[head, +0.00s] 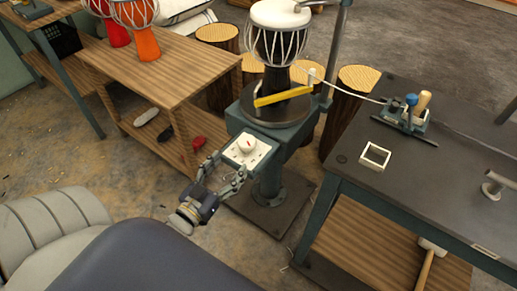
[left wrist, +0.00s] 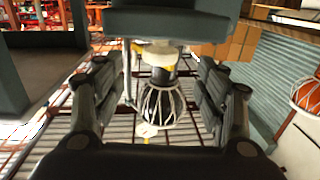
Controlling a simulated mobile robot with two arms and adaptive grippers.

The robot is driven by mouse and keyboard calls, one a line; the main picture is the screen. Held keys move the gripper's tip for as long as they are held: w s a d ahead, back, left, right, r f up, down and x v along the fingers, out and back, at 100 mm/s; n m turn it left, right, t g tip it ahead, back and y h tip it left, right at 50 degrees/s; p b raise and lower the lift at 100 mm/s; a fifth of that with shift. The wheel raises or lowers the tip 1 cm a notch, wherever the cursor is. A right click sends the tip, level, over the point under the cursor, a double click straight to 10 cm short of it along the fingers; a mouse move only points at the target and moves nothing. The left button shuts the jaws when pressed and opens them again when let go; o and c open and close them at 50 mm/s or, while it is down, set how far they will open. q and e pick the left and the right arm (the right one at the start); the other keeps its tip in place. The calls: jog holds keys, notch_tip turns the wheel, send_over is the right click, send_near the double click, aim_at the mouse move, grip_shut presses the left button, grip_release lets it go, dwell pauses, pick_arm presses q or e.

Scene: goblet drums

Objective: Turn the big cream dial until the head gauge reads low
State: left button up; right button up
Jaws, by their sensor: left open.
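The cream dial (head: 246,146), with a red mark on it, sits on a pale plate on the teal stand (head: 285,135). My left gripper (head: 226,167) is open at the near side of the plate, its fingers spread toward the dial; I cannot tell whether they touch anything. In the left wrist view, which looks upside down, a cream round part, probably the dial (left wrist: 160,54), shows between the open fingers. A black drum with a white head (head: 283,14) stands on the stand. I cannot make out a gauge reading. My right gripper is not in view.
A yellow bar (head: 283,96) crosses in front of the drum's base. A wooden table (head: 185,65) with orange and red drums is at left. A dark bench (head: 450,160) with tools and a white square frame (head: 375,156) is at right. Log stools stand behind the stand.

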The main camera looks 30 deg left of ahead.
aim_at(247, 144)
pick_arm(q)
jog(key=w, duration=0.9)
jog(key=shift+a+b, duration=0.1)
jog(key=shift+b, duration=0.3)
jog(key=shift+w, duration=0.75)
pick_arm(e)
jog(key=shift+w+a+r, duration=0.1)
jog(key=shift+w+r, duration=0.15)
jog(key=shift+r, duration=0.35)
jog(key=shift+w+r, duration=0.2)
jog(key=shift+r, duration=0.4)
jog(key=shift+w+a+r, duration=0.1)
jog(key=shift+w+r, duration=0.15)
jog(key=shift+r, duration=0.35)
pick_arm(q)
jog(key=shift+c, duration=0.3)
jog(key=c, duration=1)
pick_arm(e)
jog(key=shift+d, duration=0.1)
